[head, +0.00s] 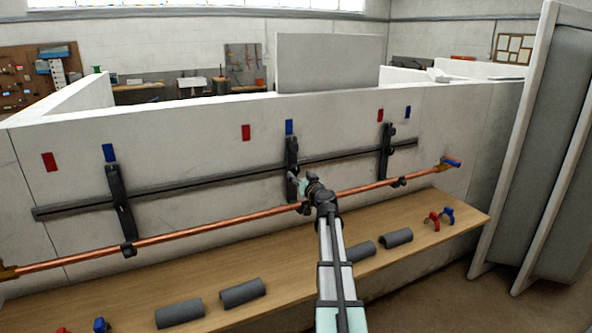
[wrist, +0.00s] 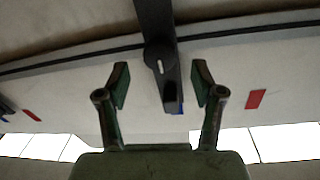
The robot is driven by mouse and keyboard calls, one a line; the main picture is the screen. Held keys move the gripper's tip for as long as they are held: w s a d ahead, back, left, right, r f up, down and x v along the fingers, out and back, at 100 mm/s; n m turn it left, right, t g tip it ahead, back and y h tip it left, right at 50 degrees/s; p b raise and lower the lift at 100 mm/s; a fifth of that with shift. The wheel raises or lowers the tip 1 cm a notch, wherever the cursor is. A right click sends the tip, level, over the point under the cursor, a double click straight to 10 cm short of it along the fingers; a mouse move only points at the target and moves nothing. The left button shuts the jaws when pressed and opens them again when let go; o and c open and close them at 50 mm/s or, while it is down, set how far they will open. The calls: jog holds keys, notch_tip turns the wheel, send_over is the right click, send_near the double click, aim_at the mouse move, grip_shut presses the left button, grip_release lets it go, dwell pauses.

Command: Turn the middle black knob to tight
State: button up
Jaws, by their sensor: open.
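The middle black knob (wrist: 158,52) is round, with a short white mark near its lower edge in the wrist view. It sits on the middle black bracket (head: 292,152), which also shows in the wrist view (wrist: 172,92). In the wrist view my gripper (wrist: 161,82) is open and empty. Its fingers are spread to either side of the bracket, with the knob between and just beyond the tips, apparently untouched.
A black rail (head: 230,177) and a copper pipe (head: 210,235) run along the white wall. Other brackets stand left (head: 119,195) and right (head: 386,150). Red (head: 246,132) and blue (head: 289,127) labels mark the wall. The wooden bench (head: 120,292) holds grey sleeves (head: 242,291) and clips.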

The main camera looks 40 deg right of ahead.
aim_at(296, 172)
jog(key=shift+p+x, duration=0.45)
jog(key=shift+x, duration=1.7)
jog(key=c, duration=1.1)
